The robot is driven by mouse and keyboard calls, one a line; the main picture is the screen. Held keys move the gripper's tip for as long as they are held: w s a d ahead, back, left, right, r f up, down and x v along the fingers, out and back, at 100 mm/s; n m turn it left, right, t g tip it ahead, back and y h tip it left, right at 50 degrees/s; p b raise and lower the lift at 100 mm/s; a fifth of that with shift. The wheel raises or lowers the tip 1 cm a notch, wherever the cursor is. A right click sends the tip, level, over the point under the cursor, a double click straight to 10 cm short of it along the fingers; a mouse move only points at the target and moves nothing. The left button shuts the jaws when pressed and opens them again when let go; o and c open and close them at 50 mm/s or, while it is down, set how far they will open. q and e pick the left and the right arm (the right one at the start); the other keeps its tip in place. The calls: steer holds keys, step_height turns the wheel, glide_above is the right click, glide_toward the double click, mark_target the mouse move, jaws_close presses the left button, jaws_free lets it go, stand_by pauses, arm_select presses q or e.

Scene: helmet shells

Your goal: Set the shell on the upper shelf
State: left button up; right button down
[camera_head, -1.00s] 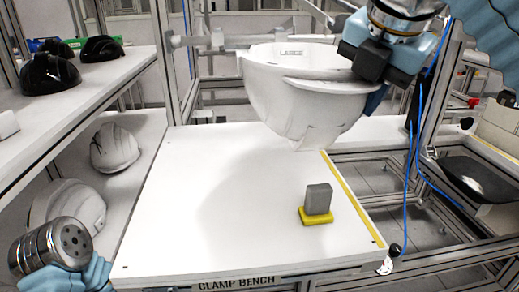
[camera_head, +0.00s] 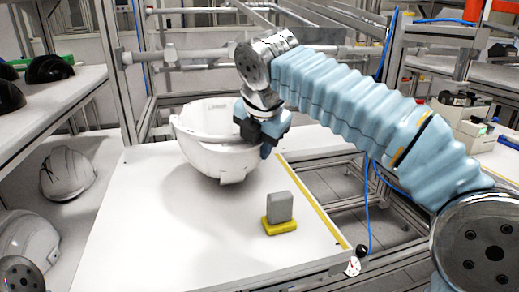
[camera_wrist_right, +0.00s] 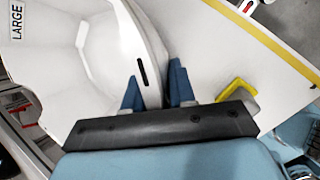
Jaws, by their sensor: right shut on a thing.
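The white helmet shell (camera_head: 205,155) is open side up over the white clamp bench (camera_head: 150,225). My right gripper (camera_head: 262,143) is shut on its right-hand rim. In the right wrist view the shell wall (camera_wrist_right: 145,45) passes between the two blue fingers (camera_wrist_right: 155,88), and a "LARGE" label shows inside the shell. Whether the shell touches the bench is hard to tell. The upper shelf (camera_head: 60,105) is at the left edge, with several black shells (camera_head: 48,69) on it. My left gripper is out of view; only a bit of that arm shows at the bottom left.
A grey block on a yellow base (camera_head: 281,225) stands on the bench, right of the shell. White helmets (camera_head: 67,173) lie on the lower shelf (camera_head: 100,150). Metal frame posts (camera_head: 113,60) rise between shelf and bench. Blue cables (camera_head: 368,205) hang at the right.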

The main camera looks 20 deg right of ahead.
steer(key=shift+f, duration=0.15)
steer(key=c, duration=1.4)
jaws_free()
steer(key=shift+f, duration=0.1)
steer(key=o, duration=0.5)
